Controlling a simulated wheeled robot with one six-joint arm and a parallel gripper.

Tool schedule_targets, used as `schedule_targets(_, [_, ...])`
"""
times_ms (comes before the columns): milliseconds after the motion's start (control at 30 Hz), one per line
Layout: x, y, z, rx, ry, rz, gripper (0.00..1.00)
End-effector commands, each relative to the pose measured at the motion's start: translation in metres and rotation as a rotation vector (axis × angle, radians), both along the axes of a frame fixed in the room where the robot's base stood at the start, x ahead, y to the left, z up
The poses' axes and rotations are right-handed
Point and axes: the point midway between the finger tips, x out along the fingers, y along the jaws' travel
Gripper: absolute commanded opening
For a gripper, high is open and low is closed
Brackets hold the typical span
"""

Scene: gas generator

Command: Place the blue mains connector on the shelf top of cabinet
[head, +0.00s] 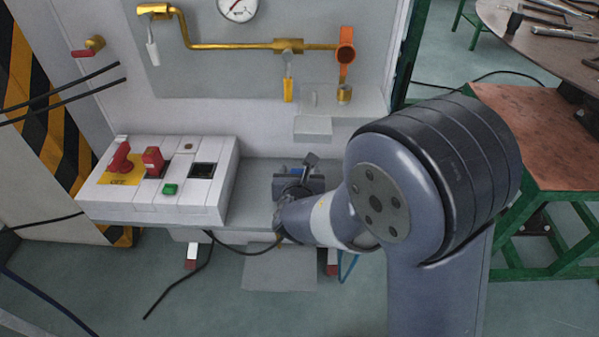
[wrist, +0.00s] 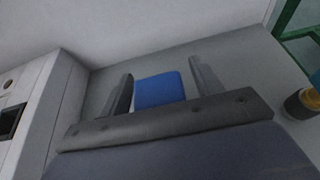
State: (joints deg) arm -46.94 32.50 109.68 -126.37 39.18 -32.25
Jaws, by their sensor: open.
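The blue mains connector (wrist: 160,89) lies on the grey shelf (wrist: 225,50), seen in the wrist view as a blue block between my two fingers. My gripper (wrist: 163,84) is open around it, with one finger on each side. A gap shows at the right finger; the left finger is closer to the block. In the head view my gripper (head: 297,168) is low over the grey shelf (head: 255,182) at the cabinet (head: 210,90) front. My wrist hides most of the connector there.
A control box (head: 160,180) with red switches and a green button stands left of my gripper. Above are a higher ledge (head: 345,103) and brass piping (head: 230,45). A black and yellow cylinder (wrist: 303,103) is at the right in the wrist view. A copper-topped table (head: 535,130) stands right.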

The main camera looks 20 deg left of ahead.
Motion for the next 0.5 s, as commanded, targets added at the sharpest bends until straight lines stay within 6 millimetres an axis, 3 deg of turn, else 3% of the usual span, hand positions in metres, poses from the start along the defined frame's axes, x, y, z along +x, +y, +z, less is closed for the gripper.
schedule_targets(267, [0.000, 0.000, 0.005, 0.000, 0.000, 0.000, 0.62])
schedule_targets(500, [-0.042, -0.009, 0.024, 0.001, -0.001, 0.004, 0.62])
